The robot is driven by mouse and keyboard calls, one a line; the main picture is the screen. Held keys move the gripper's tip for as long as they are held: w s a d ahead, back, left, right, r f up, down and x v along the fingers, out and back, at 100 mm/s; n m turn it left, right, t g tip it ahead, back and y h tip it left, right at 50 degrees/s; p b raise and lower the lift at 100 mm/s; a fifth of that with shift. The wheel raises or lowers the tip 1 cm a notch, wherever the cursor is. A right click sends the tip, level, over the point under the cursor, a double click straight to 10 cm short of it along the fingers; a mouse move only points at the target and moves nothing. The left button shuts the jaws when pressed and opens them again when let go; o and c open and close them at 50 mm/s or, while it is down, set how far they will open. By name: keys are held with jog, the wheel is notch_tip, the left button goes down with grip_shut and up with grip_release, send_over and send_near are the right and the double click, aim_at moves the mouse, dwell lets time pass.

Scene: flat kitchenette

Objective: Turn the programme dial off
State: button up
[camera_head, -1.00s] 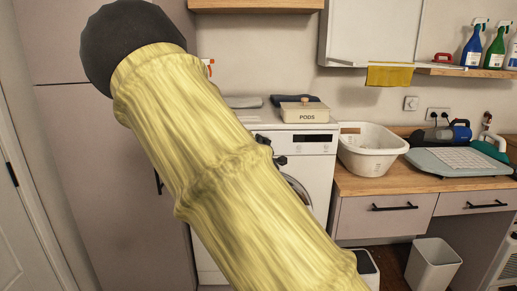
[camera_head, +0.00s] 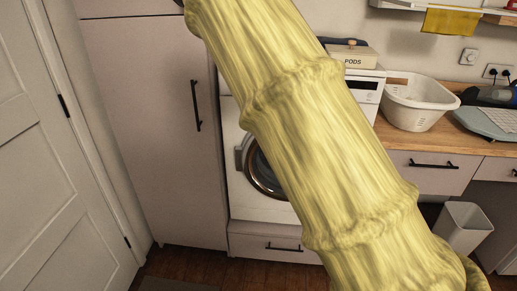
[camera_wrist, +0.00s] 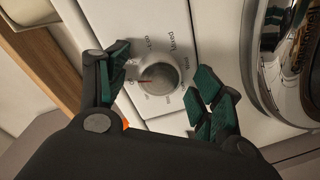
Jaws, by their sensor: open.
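The programme dial (camera_wrist: 159,77) is a round silver knob with a red mark, set on the white washing machine panel in the wrist view. Printed labels surround it; "Mixed" can be read at its upper right. My gripper (camera_wrist: 158,90) is open, with one dark green fingertip on each side of the dial. I cannot tell whether either fingertip touches it. In the head view the washing machine (camera_head: 262,200) stands partly behind my yellow-sleeved arm, which hides the dial and the gripper there.
The round door (camera_wrist: 290,60) of the machine is close to the right finger in the wrist view. In the head view, a PODS box (camera_head: 352,58) stands on top of the machine. A white basket (camera_head: 418,103) is on the counter, and a tall cabinet (camera_head: 150,130) is at left.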

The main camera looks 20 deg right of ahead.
jog(key=s+a+n+h+b, duration=0.15)
jog(key=s+a+n, duration=0.25)
jog(key=n, duration=0.7)
jog(key=s+a+n+h+b, duration=0.1)
jog(key=s+a+n+b, duration=0.25)
jog(key=n, duration=0.75)
jog(key=s+a+f+n+y+p, duration=0.2)
jog(key=a+f+n+y+p, duration=0.3)
jog(key=a+f+n, duration=1)
notch_tip(320, 180, down, 3)
jog(key=shift+a+n+g+y+p, duration=0.25)
jog(key=shift+n+g+y+p, duration=0.15)
jog(key=shift+y, duration=0.85)
dwell(2.9)
